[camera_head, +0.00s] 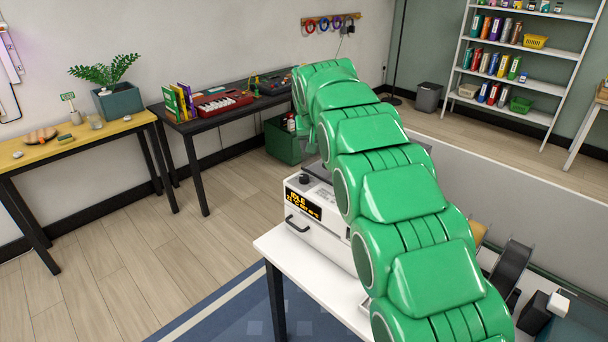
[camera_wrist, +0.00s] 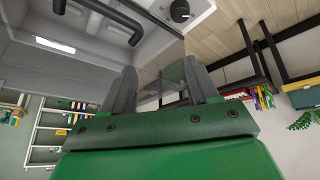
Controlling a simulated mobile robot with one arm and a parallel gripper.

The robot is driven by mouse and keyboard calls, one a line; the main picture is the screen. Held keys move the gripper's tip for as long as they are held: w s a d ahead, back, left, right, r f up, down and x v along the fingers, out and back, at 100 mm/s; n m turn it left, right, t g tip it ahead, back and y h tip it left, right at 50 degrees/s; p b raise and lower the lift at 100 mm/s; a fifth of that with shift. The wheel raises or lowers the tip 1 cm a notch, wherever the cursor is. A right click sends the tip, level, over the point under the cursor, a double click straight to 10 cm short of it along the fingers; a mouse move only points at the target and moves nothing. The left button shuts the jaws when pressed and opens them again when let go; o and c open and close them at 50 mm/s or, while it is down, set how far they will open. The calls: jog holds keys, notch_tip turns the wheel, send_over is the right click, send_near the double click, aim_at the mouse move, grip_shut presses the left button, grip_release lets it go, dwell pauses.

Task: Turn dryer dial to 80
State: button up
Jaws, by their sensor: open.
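The dryer (camera_head: 337,228) is a white box on a white table, partly hidden behind my green arm. Its front has a dark display (camera_head: 303,205) with orange text; the top line reads IDLE, the lower line is too small to read surely. A black round dial (camera_head: 305,180) sits above the display at the front left corner. The dial also shows at the top of the wrist view (camera_wrist: 180,10), with a pale mark on it. My gripper (camera_wrist: 163,78) is open and empty, with the dial beyond its fingertips, apart from them. In the head view my arm hides the gripper.
A dark handle (camera_head: 297,224) sticks out of the dryer's front. Black spools (camera_head: 511,268) stand on the right, beyond my arm. A dark desk (camera_head: 225,112) with a red keyboard and a yellow-topped table (camera_head: 90,132) stand at the left. The wooden floor between is clear.

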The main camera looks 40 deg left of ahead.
jog(key=g, duration=0.1)
send_near(304, 176)
jog(key=shift+m, duration=0.4)
jog(key=shift+x, duration=4.3)
jog(key=c, duration=1)
jog(key=shift+f+m+h, duration=0.1)
jog(key=shift+m+h, duration=0.4)
jog(key=shift+m, duration=0.2)
jog(key=shift+s+a+m+h, duration=0.15)
jog(key=shift+m+h, duration=0.35)
jog(key=shift+m, duration=1.1)
